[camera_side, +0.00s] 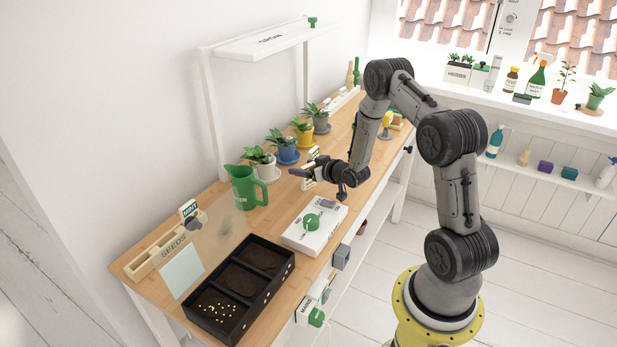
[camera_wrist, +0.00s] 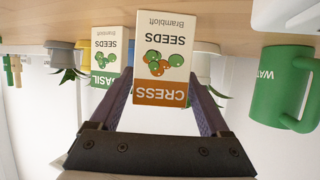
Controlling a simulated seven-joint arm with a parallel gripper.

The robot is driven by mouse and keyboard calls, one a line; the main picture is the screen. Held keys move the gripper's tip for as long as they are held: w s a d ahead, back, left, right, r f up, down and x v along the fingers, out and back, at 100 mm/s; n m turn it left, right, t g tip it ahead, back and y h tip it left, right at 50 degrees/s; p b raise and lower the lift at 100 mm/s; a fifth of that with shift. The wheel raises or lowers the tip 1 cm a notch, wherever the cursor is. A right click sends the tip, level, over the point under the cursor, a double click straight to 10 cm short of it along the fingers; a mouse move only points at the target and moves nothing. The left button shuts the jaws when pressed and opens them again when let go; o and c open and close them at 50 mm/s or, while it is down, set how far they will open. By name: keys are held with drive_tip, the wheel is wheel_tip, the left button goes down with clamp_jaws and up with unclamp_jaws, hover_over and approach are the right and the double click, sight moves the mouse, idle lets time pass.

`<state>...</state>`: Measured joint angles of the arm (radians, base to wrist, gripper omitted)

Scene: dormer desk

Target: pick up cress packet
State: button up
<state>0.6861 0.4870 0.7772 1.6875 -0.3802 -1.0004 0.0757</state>
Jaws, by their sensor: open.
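The cress packet (camera_wrist: 162,55) is a cream box with an orange band reading CRESS, upside down in the wrist view. It stands on the wooden desk. My gripper (camera_wrist: 161,80) is open, with one purple finger on each side of the packet; whether either finger touches it I cannot tell. In the side view my gripper (camera_side: 299,173) is low over the desk at the packet (camera_side: 308,176), which it partly hides. A basil packet (camera_wrist: 105,50) stands just behind and to the left in the wrist view.
A green watering can (camera_side: 246,187) stands near my gripper, and it also shows in the wrist view (camera_wrist: 280,88). Potted plants (camera_side: 282,148) line the wall side. A white box with a green knob (camera_side: 315,226) and a black soil tray (camera_side: 240,290) lie toward the front.

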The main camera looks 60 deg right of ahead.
drive_tip(key=shift+w+d+f, duration=0.15)
drive_tip(key=shift+w+f, duration=0.05)
drive_tip(key=shift+w, duration=0.3)
drive_tip(key=c, duration=1.1)
drive_tip(key=shift+r, duration=0.5)
wheel_tip(320, 180, up, 2)
drive_tip(key=shift+r, duration=0.15)
drive_tip(key=s+a+r, duration=0.2)
drive_tip(key=s+r, duration=0.1)
drive_tip(key=s, duration=0.1)
drive_tip(key=s+a+r, duration=0.3)
drive_tip(key=s, duration=0.1)
drive_tip(key=s+a+r, duration=0.2)
drive_tip(key=s+r, duration=0.1)
drive_tip(key=s, duration=0.1)
drive_tip(key=shift+a+r, duration=0.2)
drive_tip(key=shift+r, duration=0.15)
